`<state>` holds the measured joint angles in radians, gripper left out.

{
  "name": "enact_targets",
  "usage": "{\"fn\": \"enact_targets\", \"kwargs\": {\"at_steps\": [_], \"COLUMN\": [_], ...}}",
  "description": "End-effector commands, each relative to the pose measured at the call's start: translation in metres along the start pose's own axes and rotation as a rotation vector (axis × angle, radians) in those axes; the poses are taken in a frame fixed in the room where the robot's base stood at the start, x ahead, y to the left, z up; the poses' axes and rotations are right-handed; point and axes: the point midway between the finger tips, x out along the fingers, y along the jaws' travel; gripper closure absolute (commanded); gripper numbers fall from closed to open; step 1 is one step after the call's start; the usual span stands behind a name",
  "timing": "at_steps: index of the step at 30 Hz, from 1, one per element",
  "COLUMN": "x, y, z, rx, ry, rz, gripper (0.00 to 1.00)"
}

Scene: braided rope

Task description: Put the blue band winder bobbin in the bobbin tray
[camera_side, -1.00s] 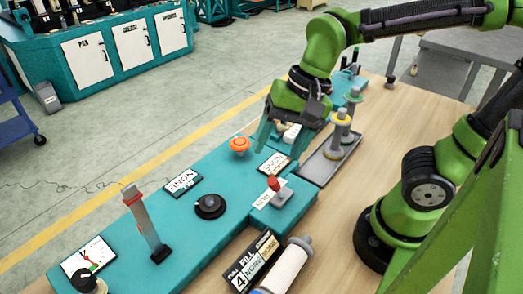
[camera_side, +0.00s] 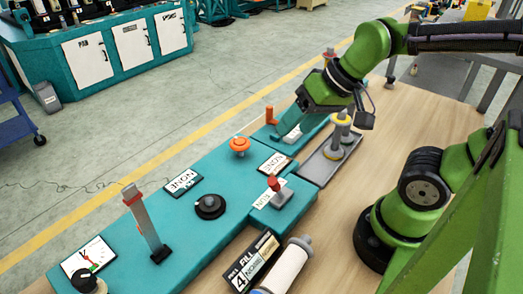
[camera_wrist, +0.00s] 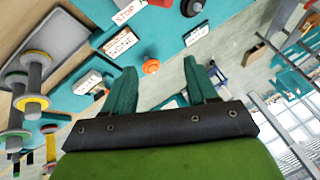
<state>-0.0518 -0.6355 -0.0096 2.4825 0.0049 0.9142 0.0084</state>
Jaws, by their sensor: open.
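The grey bobbin tray (camera_side: 322,165) lies beside the teal machine in the side view; its bare floor also shows at the upper left of the wrist view (camera_wrist: 58,28). Several grey bobbins stand at its far end. One with a yellow band (camera_side: 341,119) is clear in the side view, and yellow- and green-banded ones (camera_wrist: 30,103) show at the left of the wrist view. I cannot make out a blue band on any of them. My gripper (camera_side: 284,133) is open and empty, above the machine's far end, left of the bobbins. Its teal fingers (camera_wrist: 160,85) are apart.
The teal machine has an orange knob (camera_side: 239,145), a black dial (camera_side: 209,206), a red-topped lever (camera_side: 273,184) and an upright post (camera_side: 147,225). A white roll (camera_side: 286,267) lies at the front beside a sign.

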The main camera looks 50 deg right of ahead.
Motion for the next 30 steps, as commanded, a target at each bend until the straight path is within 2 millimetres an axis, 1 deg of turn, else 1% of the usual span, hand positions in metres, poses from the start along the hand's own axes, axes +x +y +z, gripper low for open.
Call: {"fn": "enact_targets", "kwargs": {"at_steps": [1, 3, 5, 7, 10, 12, 15, 18, 20, 23, 30], "x": [0.014, 0.031, 0.043, 0.053, 0.059, 0.058, 0.052, 0.048, 0.051, 0.06, 0.096], "y": [-0.003, -0.009, -0.014, -0.02, -0.029, -0.035, -0.041, -0.043, -0.044, -0.044, -0.044], "z": [0.008, 0.022, 0.037, 0.053, 0.072, 0.079, 0.083, 0.086, 0.09, 0.101, 0.14], "rx": [0.049, 0.185, 0.341, 0.541, 0.819, 0.974, 1.131, 1.21, 1.226, 1.229, 1.226], "ry": [-0.093, -0.234, -0.359, -0.493, -0.634, -0.689, -0.722, -0.732, -0.733, -0.732, -0.732], "rz": [0.012, 0.043, 0.094, 0.177, 0.321, 0.402, 0.473, 0.511, 0.522, 0.525, 0.528], "gripper": [0.43, 0.43, 0.43, 0.43, 0.43, 0.43, 0.43, 0.43, 0.43, 0.43, 0.43]}}
